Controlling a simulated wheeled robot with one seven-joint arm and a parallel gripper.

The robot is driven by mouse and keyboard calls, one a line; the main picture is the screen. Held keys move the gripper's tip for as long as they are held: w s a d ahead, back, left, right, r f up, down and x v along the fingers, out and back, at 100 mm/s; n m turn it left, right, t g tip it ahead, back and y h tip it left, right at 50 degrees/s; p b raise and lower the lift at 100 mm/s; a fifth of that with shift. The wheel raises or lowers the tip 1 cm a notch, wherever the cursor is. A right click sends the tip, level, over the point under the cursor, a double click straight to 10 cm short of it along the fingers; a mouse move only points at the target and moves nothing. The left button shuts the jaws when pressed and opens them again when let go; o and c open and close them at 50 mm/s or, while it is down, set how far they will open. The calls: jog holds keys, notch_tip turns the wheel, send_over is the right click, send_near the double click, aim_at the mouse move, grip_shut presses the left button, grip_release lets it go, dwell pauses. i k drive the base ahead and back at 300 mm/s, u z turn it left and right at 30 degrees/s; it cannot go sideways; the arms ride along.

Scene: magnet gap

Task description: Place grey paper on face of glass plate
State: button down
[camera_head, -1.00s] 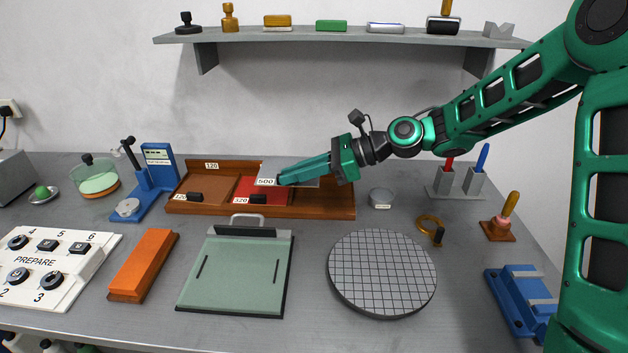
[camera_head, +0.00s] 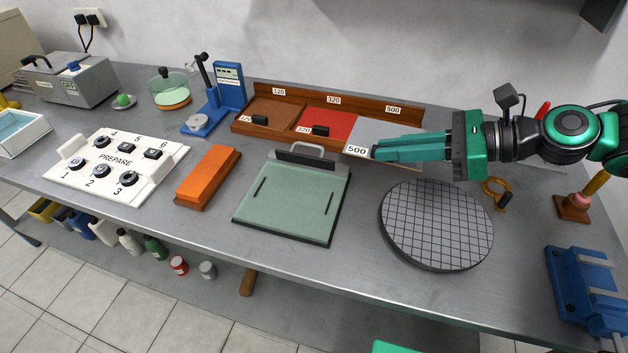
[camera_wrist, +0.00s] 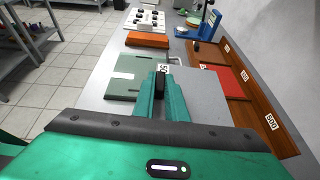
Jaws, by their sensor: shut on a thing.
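The grey paper (camera_head: 385,128), labelled 500, is in my gripper (camera_head: 376,152), which is shut on its black tab. The fingers hide part of the sheet. In the wrist view the grey paper (camera_wrist: 205,100) spreads to the right of the fingers. It is in front of the 500 end of the wooden rack; its exact height is unclear. The glass plate (camera_head: 290,205) is pale green, with two dark strips and a handled bar at its back edge. It lies bare on the bench, left of and nearer than my gripper. It also shows beyond the fingertips in the wrist view (camera_wrist: 124,85).
The wooden rack (camera_head: 262,133) holds brown 120 paper (camera_head: 276,113) and red 320 paper (camera_head: 335,123). A round gridded disc (camera_head: 437,225) lies right of the plate, an orange block (camera_head: 208,177) left of it. A white button panel (camera_head: 120,165) stands further left.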

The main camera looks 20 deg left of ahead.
aim_at(293, 195)
jog(key=z, duration=0.6)
jog(key=k, duration=1.75)
jog(key=u, duration=0.65)
jog(key=i, duration=1)
jog(key=u, duration=0.05)
